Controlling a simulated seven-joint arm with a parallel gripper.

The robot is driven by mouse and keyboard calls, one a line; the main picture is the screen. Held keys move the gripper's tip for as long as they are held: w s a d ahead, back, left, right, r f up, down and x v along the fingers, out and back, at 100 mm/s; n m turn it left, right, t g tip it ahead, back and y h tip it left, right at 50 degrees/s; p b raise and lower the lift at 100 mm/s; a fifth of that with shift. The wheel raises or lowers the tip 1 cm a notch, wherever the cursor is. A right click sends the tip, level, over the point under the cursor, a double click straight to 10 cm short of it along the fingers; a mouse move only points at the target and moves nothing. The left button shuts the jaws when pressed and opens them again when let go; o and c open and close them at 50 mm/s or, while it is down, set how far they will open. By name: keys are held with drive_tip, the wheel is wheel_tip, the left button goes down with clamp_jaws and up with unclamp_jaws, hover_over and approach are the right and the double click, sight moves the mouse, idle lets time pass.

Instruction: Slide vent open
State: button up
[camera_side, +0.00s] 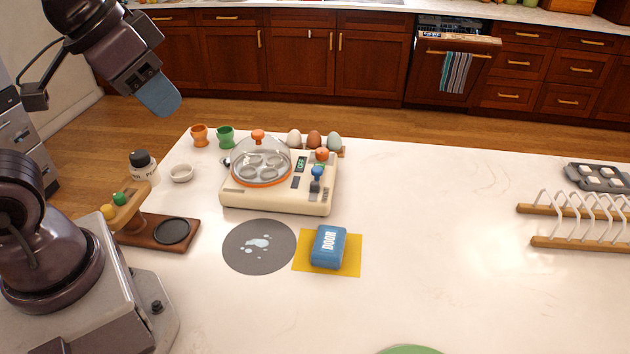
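A cream egg cooker (275,204) stands on the white counter, left of the middle. A clear dome lid (262,150) with an orange rim and an orange top knob (258,135) covers round cups. Its right side has a small dark display (301,163), a blue lever (317,172), an orange knob (322,154) and small dark slots (296,182). I cannot tell which part is the vent or how it is set. My gripper (158,96) is high at the upper left, apart from the cooker. One blue finger face shows; its opening is hidden.
Eggs (315,139) and egg cups (226,136) stand behind the cooker. A dark-capped jar (143,168) and small bowl (181,173) are left. A grey mat (258,264) and blue block (328,246) on a yellow cloth (300,262) lie in front. The counter's middle right is clear.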

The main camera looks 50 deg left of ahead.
drive_tip(key=o, duration=0.3)
drive_tip(key=shift+w+a+f+g, duration=0.15)
drive_tip(key=shift+w+f+g, duration=0.65)
drive_tip(key=shift+f, duration=0.25)
drive_tip(key=n+g, duration=0.4)
drive_tip(key=n, duration=0.5)
approach(315, 183)
wheel_tip(315, 183, down, 9)
drive_tip(key=shift+f, duration=0.2)
drive_tip(key=shift+c, duration=0.4)
clamp_jaws()
